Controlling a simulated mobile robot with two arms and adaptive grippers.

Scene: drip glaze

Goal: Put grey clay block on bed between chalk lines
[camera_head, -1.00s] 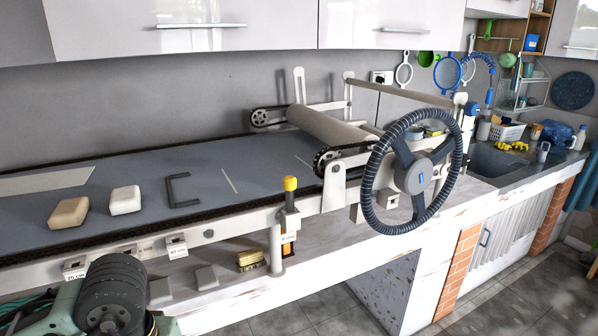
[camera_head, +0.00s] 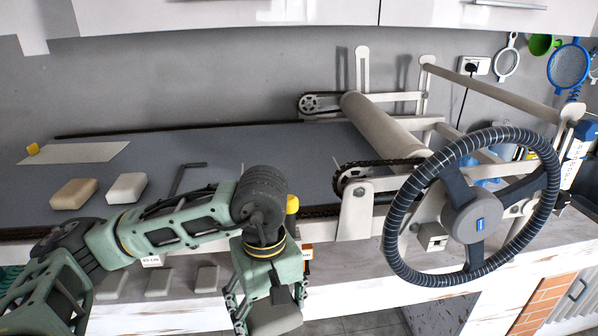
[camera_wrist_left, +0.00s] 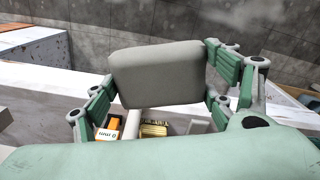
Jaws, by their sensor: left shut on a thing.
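My left gripper (camera_head: 270,298) hangs in front of the bench and is shut on a grey clay block (camera_head: 275,320). In the left wrist view the block (camera_wrist_left: 157,75) sits between both finger pads, clear of any surface, with floor behind it. The blue-grey bed (camera_head: 225,148) lies behind and above the gripper. One chalk line (camera_head: 334,182) shows near the roller; the other (camera_head: 241,170) is mostly covered by my arm. A black bracket (camera_head: 180,178) lies left of the lines. My right gripper is out of view.
A tan block (camera_head: 74,193) and a cream block (camera_head: 127,187) sit on the bed's left. A roller (camera_head: 385,124) and large hand wheel (camera_head: 470,215) stand right. Grey pieces (camera_head: 208,279) lie on the lower ledge. A yellow-topped post (camera_head: 292,204) stands close behind the gripper.

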